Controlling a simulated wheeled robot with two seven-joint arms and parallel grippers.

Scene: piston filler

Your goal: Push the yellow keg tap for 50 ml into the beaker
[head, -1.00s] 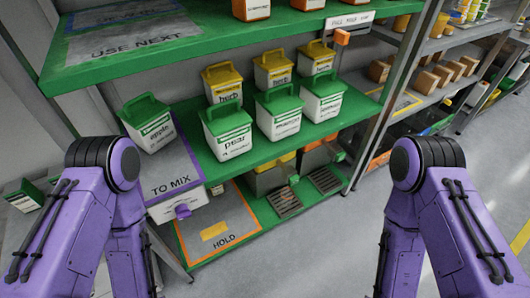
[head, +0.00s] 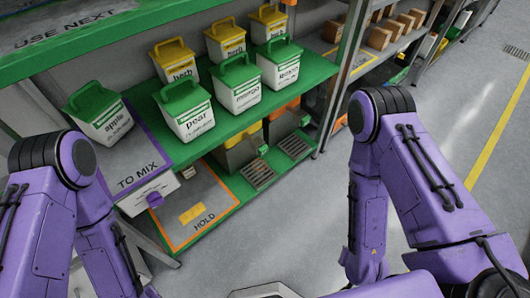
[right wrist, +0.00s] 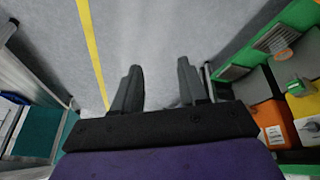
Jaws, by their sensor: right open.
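On the lower green shelf in the head view stand the kegs. One is a grey keg with a yellow top (head: 240,150), and an orange one (head: 287,112) stands to its right. My right gripper (right wrist: 158,88) is open and empty above bare floor, away from the kegs. My left gripper is out of view. I cannot make out a beaker.
Labelled tubs such as pear (head: 187,111) and apple (head: 101,115) stand on the shelf above. Drip grates (head: 294,146) lie before the kegs. The HOLD mat (head: 168,231) carries a small pale item. Floor at right is free.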

